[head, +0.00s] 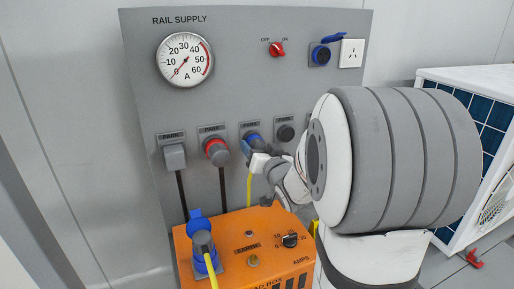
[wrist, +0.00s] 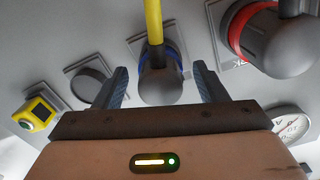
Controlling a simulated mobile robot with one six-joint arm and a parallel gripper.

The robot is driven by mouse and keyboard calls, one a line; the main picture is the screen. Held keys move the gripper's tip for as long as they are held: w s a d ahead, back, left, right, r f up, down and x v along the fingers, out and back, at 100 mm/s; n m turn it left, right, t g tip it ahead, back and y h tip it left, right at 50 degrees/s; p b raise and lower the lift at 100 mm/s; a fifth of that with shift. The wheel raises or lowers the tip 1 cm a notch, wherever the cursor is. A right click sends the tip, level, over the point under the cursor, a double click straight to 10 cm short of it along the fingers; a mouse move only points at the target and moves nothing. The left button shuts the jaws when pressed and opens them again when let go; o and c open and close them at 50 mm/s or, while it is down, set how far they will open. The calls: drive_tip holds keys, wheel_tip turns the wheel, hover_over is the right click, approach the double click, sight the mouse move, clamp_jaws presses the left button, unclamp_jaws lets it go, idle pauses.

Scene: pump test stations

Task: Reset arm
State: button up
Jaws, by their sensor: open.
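My gripper (wrist: 163,88) is open in the wrist view, with one finger on each side of a grey plug (wrist: 160,72). A gap shows between each finger and the plug. The plug has a blue ring and a yellow cable. In the head view my gripper (head: 262,165) is just below and right of this blue parked plug (head: 251,142), in the third PARK socket of the panel (head: 240,75). My arm hides part of the panel's lower right.
An orange load box (head: 225,236) stands below the panel, with a blue connector (head: 201,240) and yellow cable on it. A red-ringed plug (head: 216,150) and a grey plug (head: 174,157) are parked to the left. A gauge (head: 185,60) and red switch (head: 277,49) sit above.

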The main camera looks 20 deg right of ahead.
drive_tip(key=s+a+f+n+g, duration=0.1)
drive_tip(key=s+a+g, duration=0.3)
drive_tip(key=s, duration=0.5)
drive_tip(key=s+a+f+n+g+p, duration=0.1)
drive_tip(key=s+a+f+g, duration=0.3)
drive_tip(key=s, duration=0.5)
drive_tip(key=s+a+f+n+g+p, duration=0.1)
drive_tip(key=s+a+f+g, duration=0.2)
drive_tip(key=s+g, duration=0.4)
drive_tip(key=shift+s+a+n, duration=0.3)
drive_tip(key=shift+s+a, duration=0.1)
drive_tip(key=shift+s, duration=0.7)
drive_tip(key=shift+c, duration=0.6)
